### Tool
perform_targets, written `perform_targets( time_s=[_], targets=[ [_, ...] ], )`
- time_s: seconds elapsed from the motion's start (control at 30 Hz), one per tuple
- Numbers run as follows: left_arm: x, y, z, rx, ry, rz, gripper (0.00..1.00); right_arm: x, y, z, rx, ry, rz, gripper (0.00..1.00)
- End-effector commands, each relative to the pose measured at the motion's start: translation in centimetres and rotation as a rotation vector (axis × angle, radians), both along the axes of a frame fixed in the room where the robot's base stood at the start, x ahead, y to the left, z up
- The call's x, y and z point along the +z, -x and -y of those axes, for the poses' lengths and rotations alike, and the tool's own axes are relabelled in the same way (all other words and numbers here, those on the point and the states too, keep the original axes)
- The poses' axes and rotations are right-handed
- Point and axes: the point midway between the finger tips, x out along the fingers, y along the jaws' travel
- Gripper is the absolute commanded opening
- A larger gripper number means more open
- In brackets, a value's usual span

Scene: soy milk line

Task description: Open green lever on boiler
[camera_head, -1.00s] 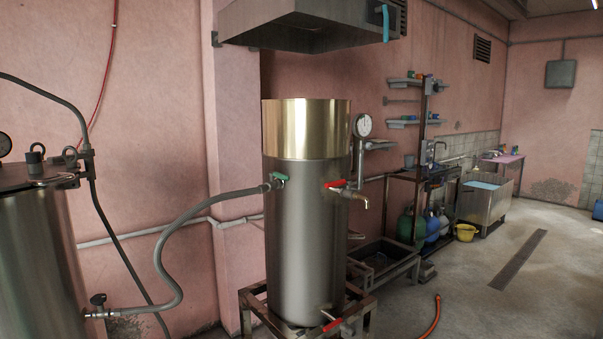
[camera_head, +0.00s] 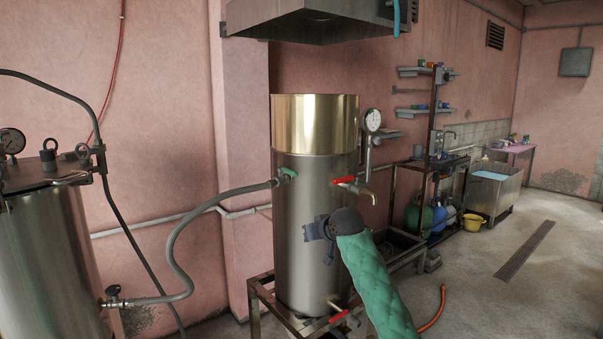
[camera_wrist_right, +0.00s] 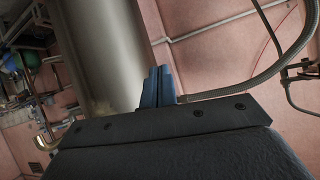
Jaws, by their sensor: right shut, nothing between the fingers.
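The boiler (camera_head: 298,205) is a tall steel cylinder with a brass-coloured top band. Its green lever (camera_head: 289,172) sits on the valve at its upper left, where the grey hose (camera_head: 178,235) joins. My right gripper (camera_head: 309,231) is in front of the boiler, below and slightly right of the green lever and apart from it. In the right wrist view its blue fingers (camera_wrist_right: 158,87) are together with nothing between them. The boiler (camera_wrist_right: 100,45) fills the upper left there, and I cannot make out the green lever. My left gripper is not in view.
A red-handled tap (camera_head: 352,184) juts from the boiler's right side, above my right arm. Another red lever (camera_head: 339,316) is low on the boiler. A second steel vessel (camera_head: 50,260) stands at left. A metal hood (camera_head: 300,18) hangs above. The floor at right is open.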

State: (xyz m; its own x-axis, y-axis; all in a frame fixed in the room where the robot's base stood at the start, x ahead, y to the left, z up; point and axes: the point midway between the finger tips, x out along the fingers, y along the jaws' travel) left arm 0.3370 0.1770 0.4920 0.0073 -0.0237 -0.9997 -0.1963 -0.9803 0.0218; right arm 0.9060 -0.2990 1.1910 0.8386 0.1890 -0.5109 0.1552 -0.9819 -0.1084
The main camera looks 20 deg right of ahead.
Motion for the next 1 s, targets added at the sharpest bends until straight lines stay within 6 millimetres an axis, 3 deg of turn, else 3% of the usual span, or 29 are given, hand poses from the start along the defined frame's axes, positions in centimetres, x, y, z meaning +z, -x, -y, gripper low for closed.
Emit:
perform_targets(
  time_s=[0.03,0.1,0.33,0.47,0.6,0.8,1.0],
  targets=[
    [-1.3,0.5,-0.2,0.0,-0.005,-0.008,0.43,2.6,-1.4,1.0,-0.005,-0.044,0.018,0.0],
    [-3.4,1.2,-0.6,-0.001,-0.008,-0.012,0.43,5.4,-3.2,2.1,-0.01,-0.126,0.037,0.0],
    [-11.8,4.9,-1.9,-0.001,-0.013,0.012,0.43,12.8,-8.7,6.1,-0.035,-0.571,0.06,0.0],
    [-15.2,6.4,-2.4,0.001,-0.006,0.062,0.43,14.1,-10.7,7.5,-0.063,-0.867,0.034,0.0],
    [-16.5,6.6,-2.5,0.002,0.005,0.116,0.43,14.6,-11.5,8.1,-0.09,-1.081,0.007,0.0],
    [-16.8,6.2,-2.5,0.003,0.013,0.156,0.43,15.1,-11.8,8.1,-0.107,-1.2,-0.013,0.0],
    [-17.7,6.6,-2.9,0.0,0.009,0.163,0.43,15.2,-12.9,7.4,-0.108,-1.205,-0.015,0.0]
  ],
)
